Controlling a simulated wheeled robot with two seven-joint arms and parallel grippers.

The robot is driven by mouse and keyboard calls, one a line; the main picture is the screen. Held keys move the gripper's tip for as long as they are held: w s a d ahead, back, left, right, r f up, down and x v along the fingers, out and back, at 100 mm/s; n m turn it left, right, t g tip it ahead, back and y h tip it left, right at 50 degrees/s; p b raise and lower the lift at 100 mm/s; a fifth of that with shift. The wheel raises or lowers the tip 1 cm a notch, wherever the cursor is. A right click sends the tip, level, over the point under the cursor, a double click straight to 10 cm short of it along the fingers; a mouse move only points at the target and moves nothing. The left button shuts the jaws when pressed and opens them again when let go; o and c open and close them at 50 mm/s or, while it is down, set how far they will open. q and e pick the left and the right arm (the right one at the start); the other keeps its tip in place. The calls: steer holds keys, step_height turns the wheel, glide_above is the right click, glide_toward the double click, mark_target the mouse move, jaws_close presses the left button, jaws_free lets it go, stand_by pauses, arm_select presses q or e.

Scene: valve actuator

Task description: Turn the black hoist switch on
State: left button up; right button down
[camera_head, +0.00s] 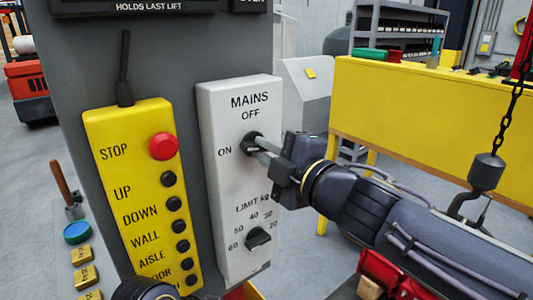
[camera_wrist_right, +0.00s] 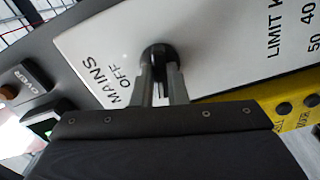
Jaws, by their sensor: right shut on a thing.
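The black hoist switch (camera_head: 252,142) is a rotary knob on the white panel (camera_head: 239,190), below the words MAINS and OFF and right of ON. My right gripper (camera_head: 258,147) reaches in from the right with its two grey fingers shut on the knob. In the right wrist view the knob (camera_wrist_right: 157,56) sits between the fingertips, next to the word OFF. The fingers hide part of the knob, so its exact pointer direction cannot be told. No left gripper fingers can be made out; a dark rounded arm part shows at the bottom edge.
A black limit knob (camera_head: 258,239) is lower on the white panel. A yellow pendant (camera_head: 143,195) with a red stop button (camera_head: 163,146) and several black buttons is to the left. A yellow bench (camera_head: 420,120) stands behind my right arm. A chain with a hook (camera_head: 486,172) hangs at right.

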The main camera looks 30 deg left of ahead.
steer(key=shift+n, duration=1.1)
steer(key=shift+f, duration=0.1)
steer(key=c, duration=1.4)
jaws_free()
steer(key=shift+c, duration=0.2)
steer(key=v, duration=0.7)
steer(key=shift+s+d, duration=0.2)
steer(key=shift+d, duration=0.15)
